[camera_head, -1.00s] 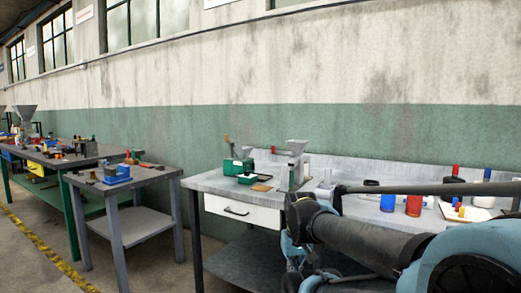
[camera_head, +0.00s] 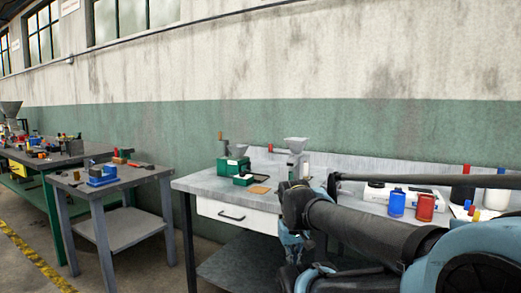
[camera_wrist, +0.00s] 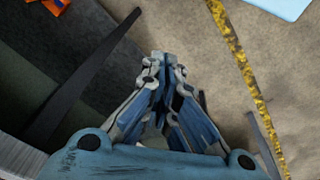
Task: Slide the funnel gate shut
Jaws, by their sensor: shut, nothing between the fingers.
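A small grey funnel (camera_head: 296,144) stands upright on a light stand on the grey workbench (camera_head: 215,186), near its back middle in the head view. Its gate is too small to make out. A larger grey funnel (camera_head: 11,108) stands on the far-left table. My gripper (camera_wrist: 163,58) is shut and empty in the wrist view, above the floor and apart from the funnels. In the head view my arm covers part of the bench front.
A green box (camera_head: 233,163) and a small green tray (camera_head: 246,180) lie left of the near funnel. Blue (camera_head: 397,203) and red (camera_head: 425,207) containers stand right, behind my arm. A smaller side table (camera_head: 120,180) stands left of the bench, with floor between.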

